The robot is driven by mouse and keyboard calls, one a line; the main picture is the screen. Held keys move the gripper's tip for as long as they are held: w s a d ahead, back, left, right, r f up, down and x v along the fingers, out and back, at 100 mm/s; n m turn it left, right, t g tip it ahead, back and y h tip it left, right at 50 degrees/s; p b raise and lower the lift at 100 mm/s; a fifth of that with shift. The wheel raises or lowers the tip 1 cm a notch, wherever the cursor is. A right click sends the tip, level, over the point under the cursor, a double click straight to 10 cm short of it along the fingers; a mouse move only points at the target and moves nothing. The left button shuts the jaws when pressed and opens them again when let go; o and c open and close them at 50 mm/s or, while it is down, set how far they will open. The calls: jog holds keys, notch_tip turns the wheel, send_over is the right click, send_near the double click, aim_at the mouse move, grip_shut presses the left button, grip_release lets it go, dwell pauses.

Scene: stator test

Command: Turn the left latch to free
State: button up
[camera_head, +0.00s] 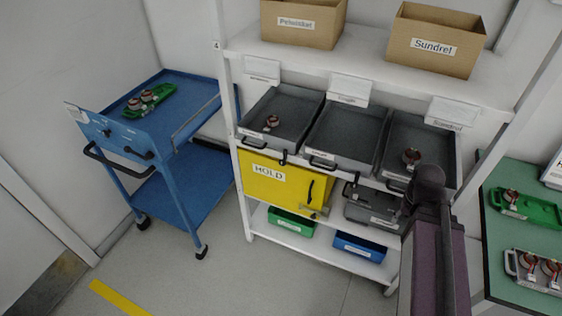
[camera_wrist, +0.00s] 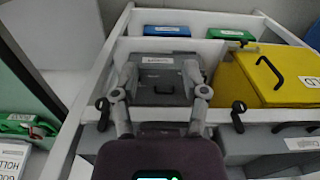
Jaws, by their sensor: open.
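Two dark latches sit on the shelf edge at either side of the grey drawer (camera_wrist: 165,85). The latch beside the yellow panel is at the right in the wrist view (camera_wrist: 237,115) and appears left of the grey drawer in the head view (camera_head: 350,190). The other latch (camera_wrist: 102,112) is at the left in the wrist view; my arm seems to hide it in the head view. My gripper (camera_wrist: 160,95) is open and empty, with its fingers apart in front of the grey drawer, between the latches and visibly touching neither. The head view does not show the fingertips clearly.
The yellow HOLD panel (camera_head: 265,178) is beside the grey drawer. Grey trays (camera_head: 345,135) stand above, green (camera_head: 291,222) and blue (camera_head: 358,246) bins below. A blue cart (camera_head: 190,180) stands left, a green table (camera_head: 500,260) right. Floor before the shelf's left part is clear.

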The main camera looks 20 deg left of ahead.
jog(key=shift+d, duration=0.1)
jog(key=shift+o, duration=1.3)
jog(key=shift+f, duration=0.1)
jog(key=w+a+f+m+t+h+b, duration=0.1)
jog(key=w+a+f+t+h+b, duration=0.3)
jog(key=a+b, duration=0.4)
jog(key=w+a+f+m+t+h+b, duration=0.1)
jog(key=w+a+f+t+h+b, duration=0.1)
jog(key=w+a+f+t+b, duration=0.45)
jog(key=s+a+r+t+y+b, duration=0.1)
jog(key=s+a+t+b, duration=0.1)
jog(key=a, duration=0.7)
jog(key=s+a+r+t+y+b, duration=0.1)
jog(key=a+b, duration=0.4)
jog(key=a, duration=0.5)
jog(key=s+a+r+n+t+y+b, duration=0.1)
jog(key=s+a+t+y+b, duration=0.1)
jog(key=a, duration=0.8)
jog(key=shift+s+a+r+t+b, duration=0.25)
jog(key=shift+s+t+b, duration=0.65)
jog(key=shift+t+b, duration=0.35)
jog(key=shift+w, duration=0.15)
